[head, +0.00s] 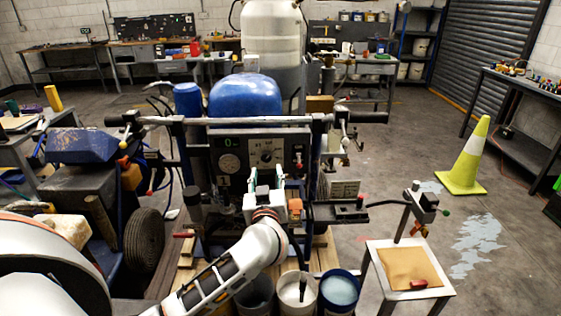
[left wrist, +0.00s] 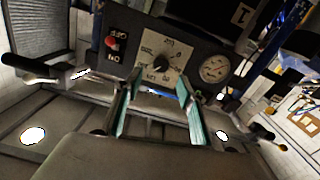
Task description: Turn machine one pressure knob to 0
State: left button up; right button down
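The line striper (head: 245,95) with a blue tank stands in front of me, and its dark control panel faces me. A number 1 tag (left wrist: 242,15) shows on it in the left wrist view. The panel's black pressure knob (left wrist: 160,63) sits on a pale dial plate (head: 267,156); its printed marks are tilted and hard to read. A round gauge (left wrist: 215,68) and a red on/off switch (left wrist: 114,43) flank the dial in the left wrist view. My left gripper (head: 266,178) is open and empty. Its teal fingertips (left wrist: 157,95) are spread just short of the knob, not touching it.
A handlebar (head: 250,120) crosses above the panel. Buckets (head: 297,290) stand below my left arm. A small table (head: 408,268) and a yellow-green cone (head: 467,160) are at right. A wheel (head: 144,240) of another machine is at left.

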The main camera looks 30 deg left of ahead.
aim_at(266, 158)
pick_arm(q)
jog(key=x, duration=0.7)
jog(key=shift+w+a, duration=0.15)
jog(key=shift+a, duration=0.05)
jog(key=c, duration=1.1)
